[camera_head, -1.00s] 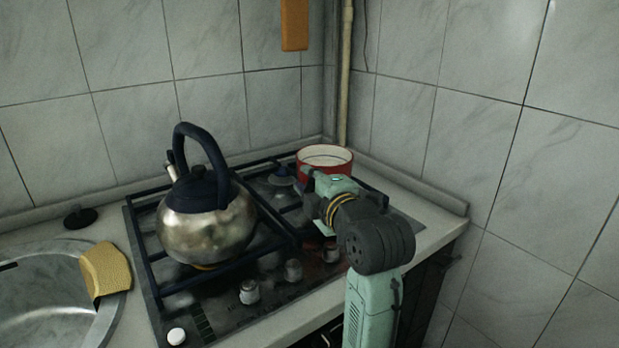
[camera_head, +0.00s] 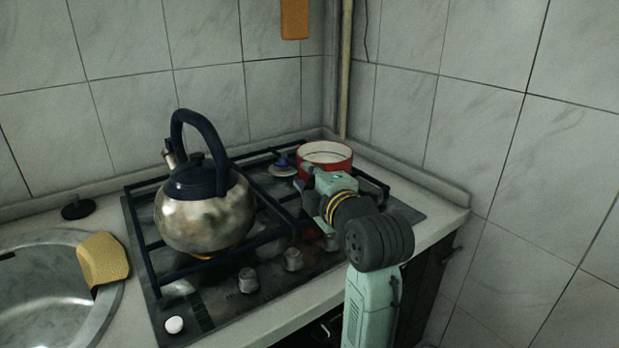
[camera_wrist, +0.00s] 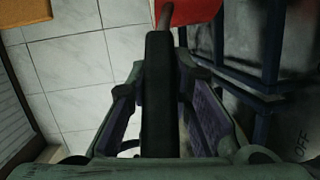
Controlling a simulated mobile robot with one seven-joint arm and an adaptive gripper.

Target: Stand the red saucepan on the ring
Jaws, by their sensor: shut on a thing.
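The red saucepan (camera_head: 325,158) has a pale inside and looks roughly level in the head view, over the right rear part of the hob. In the wrist view its red side (camera_wrist: 188,12) shows at the top edge, with its dark handle (camera_wrist: 160,95) running down between the fingers. My gripper (camera_head: 309,178) is shut on this handle. A burner ring (camera_head: 283,164) shows just left of the pan. The pan's underside is hidden, so I cannot tell whether it touches the grate.
A steel kettle (camera_head: 204,215) stands on the left of the hob, with an orange glow beneath it. Dark grate bars (camera_head: 262,240) surround it. Knobs line the hob's front. Tiled walls close off the back and right.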

